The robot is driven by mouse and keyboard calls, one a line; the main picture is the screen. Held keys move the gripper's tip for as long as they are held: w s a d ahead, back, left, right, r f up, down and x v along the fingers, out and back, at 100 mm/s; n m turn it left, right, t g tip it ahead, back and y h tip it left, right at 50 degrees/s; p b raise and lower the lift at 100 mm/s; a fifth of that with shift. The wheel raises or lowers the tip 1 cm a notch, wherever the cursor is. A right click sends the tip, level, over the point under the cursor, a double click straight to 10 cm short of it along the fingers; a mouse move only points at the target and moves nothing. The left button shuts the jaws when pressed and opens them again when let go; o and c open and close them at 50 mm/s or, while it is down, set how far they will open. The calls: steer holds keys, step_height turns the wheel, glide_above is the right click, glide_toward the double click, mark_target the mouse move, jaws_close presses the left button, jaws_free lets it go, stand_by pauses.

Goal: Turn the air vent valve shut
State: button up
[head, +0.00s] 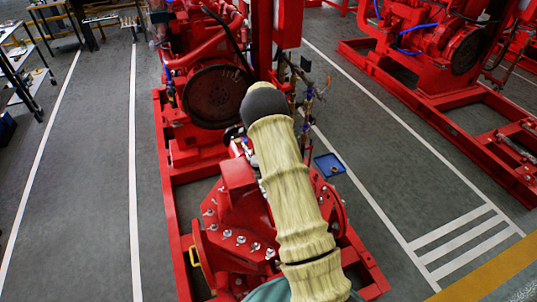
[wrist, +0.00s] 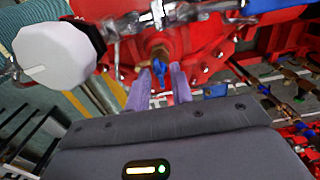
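In the wrist view, a small valve with a blue handle (wrist: 159,73) hangs below a brass fitting on the red pump casing (wrist: 200,45); I take it to be the air vent valve. My gripper (wrist: 161,75) has its two purple-grey fingers apart, one on each side of the blue handle. A gap seems to show on both sides of the handle, so I see no clear contact. In the head view my arm covers the middle of the pump, and the gripper and valve are hidden behind it.
A white round gauge (wrist: 55,50) and a silver pipe fitting (wrist: 158,14) are close above the fingers in the wrist view. In the head view, a blue tray (head: 329,165) lies right of the red skid. Grey floor is free to the left.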

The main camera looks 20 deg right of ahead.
stand_by(0.3)
step_height(320, 180, up, 18)
steer(key=b, duration=0.3)
steer(key=shift+f, duration=0.25)
steer(key=s+a+f+n+t, duration=0.1)
steer(key=s+a+n, duration=0.3)
steer(key=s, duration=0.6)
steer(key=s+a+f+n, duration=0.1)
steer(key=s+a+n, duration=0.3)
steer(key=s+n, duration=0.4)
steer(key=s+a+f+n+t, duration=0.1)
steer(key=s+a+n, duration=0.3)
steer(key=s, duration=0.8)
steer(key=shift+s+f+n+t, duration=0.3)
steer(key=shift+s+f+n, duration=0.15)
steer(key=shift+n, duration=0.65)
steer(key=shift+a, duration=0.1)
